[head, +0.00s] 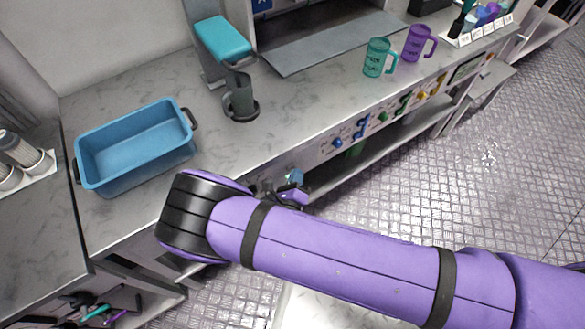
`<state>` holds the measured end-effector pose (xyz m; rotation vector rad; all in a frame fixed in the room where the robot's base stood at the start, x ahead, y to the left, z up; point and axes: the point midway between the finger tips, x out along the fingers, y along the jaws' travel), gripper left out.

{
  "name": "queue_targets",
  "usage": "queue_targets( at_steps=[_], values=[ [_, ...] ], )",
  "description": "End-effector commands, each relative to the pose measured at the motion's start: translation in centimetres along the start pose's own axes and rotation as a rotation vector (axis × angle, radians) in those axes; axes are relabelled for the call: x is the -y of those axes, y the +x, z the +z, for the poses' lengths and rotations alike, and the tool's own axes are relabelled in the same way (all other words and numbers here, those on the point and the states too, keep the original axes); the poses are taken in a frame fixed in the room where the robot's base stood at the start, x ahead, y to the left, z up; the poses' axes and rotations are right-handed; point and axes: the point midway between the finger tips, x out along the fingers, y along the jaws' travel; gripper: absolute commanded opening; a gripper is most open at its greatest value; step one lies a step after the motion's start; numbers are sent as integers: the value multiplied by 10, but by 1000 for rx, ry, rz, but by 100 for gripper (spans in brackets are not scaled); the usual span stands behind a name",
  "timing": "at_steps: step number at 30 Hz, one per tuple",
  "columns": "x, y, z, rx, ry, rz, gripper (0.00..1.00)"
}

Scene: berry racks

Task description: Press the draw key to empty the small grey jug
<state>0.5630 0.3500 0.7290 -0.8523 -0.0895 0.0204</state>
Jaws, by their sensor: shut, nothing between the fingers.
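The small grey jug (239,102) stands upright in a dark round recess on the counter, under the teal-topped dispenser head (222,40). My purple arm reaches in from the right, and its black wrist bends in front of the counter. My gripper (292,194) is mostly hidden behind the arm, low at the counter's front face, below and right of the jug. It is shut and empty. A teal-blue piece (295,176) shows just above it; I cannot tell whether this is the draw key or whether the gripper touches it.
A blue tub (135,150) stands left of the jug. A green mug (378,57) and a purple mug (417,43) stand at the right. The front panel carries coloured knobs (362,127). A grey flap (330,45) lies behind. The counter between the jug and mugs is clear.

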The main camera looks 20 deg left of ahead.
Motion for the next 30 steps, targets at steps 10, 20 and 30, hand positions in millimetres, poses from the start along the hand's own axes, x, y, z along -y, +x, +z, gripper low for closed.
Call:
queue_targets(
  at_steps=[10, 20, 30],
  values=[
    [6, -8, -6, 1, -1, 0, 0],
    [9, -12, -9, 1, 1, 0, 0],
    [14, -19, -14, 0, -2, 1, 0]
  ],
)
